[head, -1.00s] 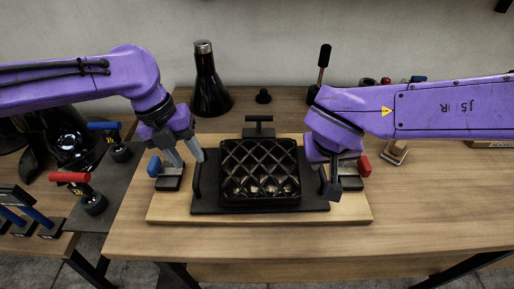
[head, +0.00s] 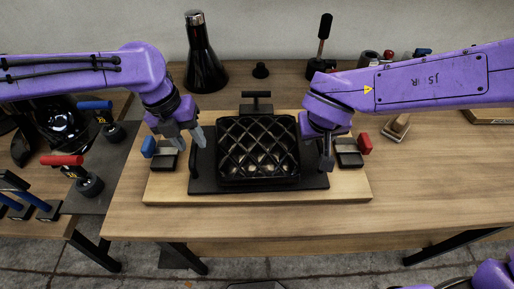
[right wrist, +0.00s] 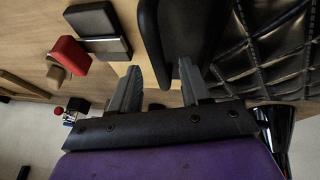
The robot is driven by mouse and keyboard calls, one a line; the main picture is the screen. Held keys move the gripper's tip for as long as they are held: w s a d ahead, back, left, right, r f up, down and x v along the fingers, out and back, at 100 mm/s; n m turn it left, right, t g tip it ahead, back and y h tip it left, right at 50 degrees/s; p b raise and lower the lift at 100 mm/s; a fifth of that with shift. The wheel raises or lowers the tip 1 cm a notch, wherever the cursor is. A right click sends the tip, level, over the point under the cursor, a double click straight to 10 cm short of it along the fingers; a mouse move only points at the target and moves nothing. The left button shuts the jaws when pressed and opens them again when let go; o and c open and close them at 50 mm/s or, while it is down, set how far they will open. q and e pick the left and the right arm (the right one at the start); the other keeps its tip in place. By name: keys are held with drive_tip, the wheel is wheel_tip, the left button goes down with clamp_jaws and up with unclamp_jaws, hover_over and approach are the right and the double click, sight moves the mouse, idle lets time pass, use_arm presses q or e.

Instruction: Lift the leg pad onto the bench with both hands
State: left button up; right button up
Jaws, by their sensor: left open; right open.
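The leg pad is a black quilted cushion (head: 257,138) on a flat black base plate (head: 258,186), lying on a pale wooden board (head: 165,192). A black upright handle (head: 193,165) stands at its left side. My left gripper (head: 190,140) is open just above and behind that handle. My right gripper (head: 326,165) is at the pad's right edge. In the right wrist view, its open fingers (right wrist: 160,75) point toward the right black handle (right wrist: 155,40), with the quilted cushion (right wrist: 270,50) to the right. I cannot tell whether the fingers touch it.
A blue-ended clamp (head: 149,147) and a red-ended clamp (head: 365,144) flank the pad. A black T-shaped part (head: 256,97) stands behind it. A dark bottle (head: 203,62) and a black lever (head: 323,40) stand farther back. The wooden bench (head: 440,180) is clear at front right.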

sight(193, 145)
use_arm(q)
drive_tip(key=f, duration=0.3)
drive_tip(key=shift+d, duration=0.3)
use_arm(e)
drive_tip(key=x, duration=0.3)
drive_tip(key=shift+w+f, duration=0.1)
use_arm(q)
clamp_jaws()
use_arm(e)
clamp_jaws()
idle(0.5)
